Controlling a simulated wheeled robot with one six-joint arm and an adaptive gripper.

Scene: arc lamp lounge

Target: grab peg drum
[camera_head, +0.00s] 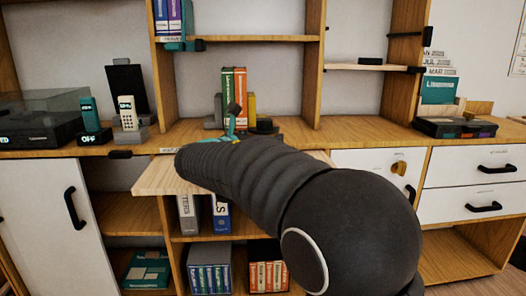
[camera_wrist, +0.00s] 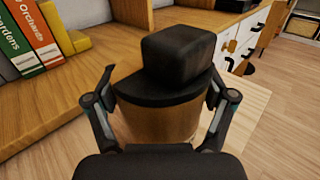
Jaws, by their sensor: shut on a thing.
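In the wrist view the peg drum (camera_wrist: 158,122) is a brown wood-coloured cylinder with a black top and a rounded black block on it. My gripper (camera_wrist: 161,92) is shut on it, with one finger against each side. The drum's lower part is hidden by the gripper body, so I cannot tell whether it touches the surface below. In the head view my dark ribbed arm reaches to the cabinet and hides most of the gripper and the drum.
Upright books (camera_head: 239,97) stand on the cabinet top behind the gripper, and also show left in the wrist view (camera_wrist: 38,38). A pale pull-out board (camera_head: 165,178) juts out below my arm. Two handsets (camera_head: 127,112) stand left. A dark tray (camera_head: 455,127) lies right.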

